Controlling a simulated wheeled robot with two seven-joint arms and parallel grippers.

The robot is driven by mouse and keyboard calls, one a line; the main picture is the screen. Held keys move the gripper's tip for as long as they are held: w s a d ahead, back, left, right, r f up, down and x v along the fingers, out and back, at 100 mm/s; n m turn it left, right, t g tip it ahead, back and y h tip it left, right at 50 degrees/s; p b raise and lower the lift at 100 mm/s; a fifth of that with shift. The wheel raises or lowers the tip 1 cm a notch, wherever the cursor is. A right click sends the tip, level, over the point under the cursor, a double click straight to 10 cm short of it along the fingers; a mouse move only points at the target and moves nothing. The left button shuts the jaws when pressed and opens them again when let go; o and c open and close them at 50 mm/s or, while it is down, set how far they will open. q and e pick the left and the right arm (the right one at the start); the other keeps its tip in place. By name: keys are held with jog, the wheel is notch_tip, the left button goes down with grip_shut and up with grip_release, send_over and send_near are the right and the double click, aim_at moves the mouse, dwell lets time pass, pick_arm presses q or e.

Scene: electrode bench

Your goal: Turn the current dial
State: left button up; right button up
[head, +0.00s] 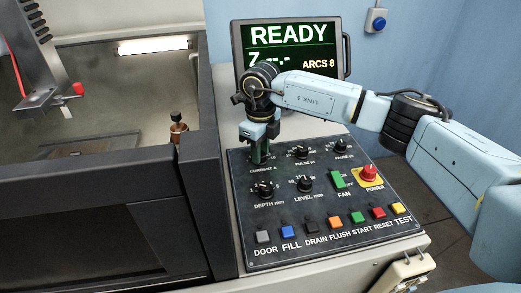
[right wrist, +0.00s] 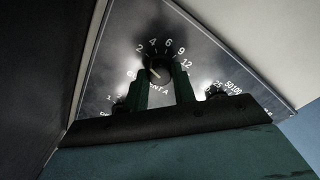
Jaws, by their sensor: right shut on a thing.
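The current dial (right wrist: 160,70) is a dark round knob in the right wrist view, with scale marks 2, 4, 6, 9 and 12 around it. A pale pointer line on it points up-left, roughly toward the 2. My right gripper (head: 259,156) reaches down over the panel's top left corner in the head view and hides the dial there. In the right wrist view its two green fingers (right wrist: 163,85) are shut on the dial, one on each side. The label under the dial is partly covered by them. My left gripper is in neither view.
The black control panel (head: 330,230) also bears pulse, pause, depth (head: 262,191) and level (head: 304,186) dials, a green fan switch (head: 338,179), a red power knob (head: 369,173) and a row of coloured buttons. A screen (head: 291,45) reading READY stands behind. The machine's tank is at left.

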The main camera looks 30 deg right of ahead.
jog(key=shift+r, duration=0.1)
jog(key=o, duration=1)
notch_tip(320, 180, up, 13)
jog(key=shift+r, duration=0.15)
jog(key=shift+r+p, duration=0.1)
jog(key=shift+p, duration=0.25)
